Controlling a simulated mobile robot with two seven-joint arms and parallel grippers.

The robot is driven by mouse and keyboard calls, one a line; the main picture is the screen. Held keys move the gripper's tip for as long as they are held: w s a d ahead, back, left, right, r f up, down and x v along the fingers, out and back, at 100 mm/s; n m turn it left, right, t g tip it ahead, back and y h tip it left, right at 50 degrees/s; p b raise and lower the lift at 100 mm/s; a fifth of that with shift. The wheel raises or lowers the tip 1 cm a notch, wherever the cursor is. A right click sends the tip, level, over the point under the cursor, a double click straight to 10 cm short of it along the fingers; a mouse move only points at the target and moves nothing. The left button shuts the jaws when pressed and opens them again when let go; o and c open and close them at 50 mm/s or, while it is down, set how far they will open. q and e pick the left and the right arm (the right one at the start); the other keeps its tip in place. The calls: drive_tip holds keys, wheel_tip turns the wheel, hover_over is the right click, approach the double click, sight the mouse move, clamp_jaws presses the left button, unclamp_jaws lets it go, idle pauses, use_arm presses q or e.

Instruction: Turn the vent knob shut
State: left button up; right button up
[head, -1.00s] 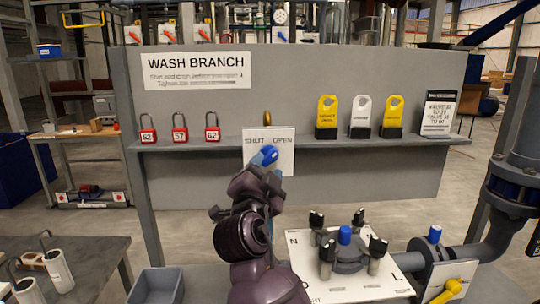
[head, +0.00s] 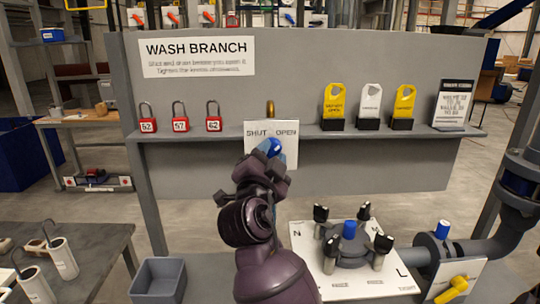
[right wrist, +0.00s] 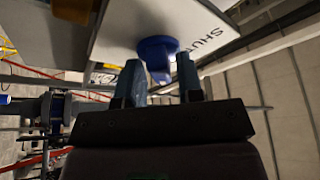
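The blue vent knob (head: 270,147) sits on a white plate marked SHUT and OPEN (head: 286,157), on the grey panel. In the head view my right gripper (head: 264,158) is just below the knob and hides part of it and of the plate. In the right wrist view the knob (right wrist: 157,47) shows its round base and a narrow grip. The grip lies at the tips of my right gripper's fingers (right wrist: 161,72), roughly between them. The fingers are apart, with a gap visible; I cannot tell whether one touches the knob. My left gripper is not in view.
A shelf (head: 235,136) runs across the panel with red padlocks (head: 180,124) and yellow and white tags (head: 371,103). Below right are a flange with a blue cap (head: 349,229) and a yellow valve handle (head: 452,290). A grey bin (head: 158,281) stands lower left.

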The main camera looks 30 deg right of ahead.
clamp_jaws()
